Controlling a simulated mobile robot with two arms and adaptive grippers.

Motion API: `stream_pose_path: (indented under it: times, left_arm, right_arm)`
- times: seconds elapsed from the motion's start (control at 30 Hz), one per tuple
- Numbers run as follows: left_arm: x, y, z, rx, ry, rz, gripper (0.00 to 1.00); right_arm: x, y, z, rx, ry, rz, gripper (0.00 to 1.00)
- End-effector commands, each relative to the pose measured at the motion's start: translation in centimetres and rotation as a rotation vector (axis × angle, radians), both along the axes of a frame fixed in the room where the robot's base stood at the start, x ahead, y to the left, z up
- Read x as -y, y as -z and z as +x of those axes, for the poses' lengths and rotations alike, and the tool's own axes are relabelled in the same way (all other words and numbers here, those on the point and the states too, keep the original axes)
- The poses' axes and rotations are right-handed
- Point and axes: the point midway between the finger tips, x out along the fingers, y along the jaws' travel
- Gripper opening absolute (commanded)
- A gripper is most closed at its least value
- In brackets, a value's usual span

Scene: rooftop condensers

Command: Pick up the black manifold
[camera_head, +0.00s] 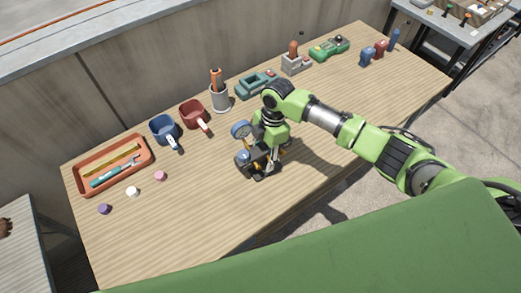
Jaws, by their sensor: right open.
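The black manifold (243,158) is on the wooden table near its middle, small and dark, with a round blue-rimmed gauge (240,130) showing above it. My right gripper (262,170) points down close over it, on its right side, and is open. The gripper and wrist cover part of the manifold. I cannot tell whether the fingers touch it or stand around it. My left gripper is not in view.
An orange tray (77,177) with tools lies at the table's left end, with small caps near it. The front of the table is clear.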

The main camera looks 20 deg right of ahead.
Motion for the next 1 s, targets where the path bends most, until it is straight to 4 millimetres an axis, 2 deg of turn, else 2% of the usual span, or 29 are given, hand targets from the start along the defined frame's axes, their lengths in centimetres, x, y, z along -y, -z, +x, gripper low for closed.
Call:
stream_pose_path:
  times: [0.1, 0.27, 0.3, 0.77, 1.0]
  left_arm:
    - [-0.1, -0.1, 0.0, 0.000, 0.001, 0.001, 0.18]
    - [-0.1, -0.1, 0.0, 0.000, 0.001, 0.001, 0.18]
    - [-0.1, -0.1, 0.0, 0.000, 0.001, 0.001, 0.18]
    - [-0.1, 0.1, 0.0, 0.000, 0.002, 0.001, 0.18]
    - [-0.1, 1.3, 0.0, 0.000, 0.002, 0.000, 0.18]
  right_arm:
    - [0.0, -0.1, 0.0, 0.000, 0.000, 0.000, 0.45]
    - [0.0, -0.1, 0.0, 0.000, 0.000, 0.000, 0.03]
    - [0.0, -0.1, 0.0, 0.000, 0.000, 0.000, 0.00]
    - [-0.1, -0.7, 0.2, 0.005, 0.000, 0.004, 0.00]
    - [-0.1, -2.9, 0.3, 0.009, -0.001, 0.005, 0.00]
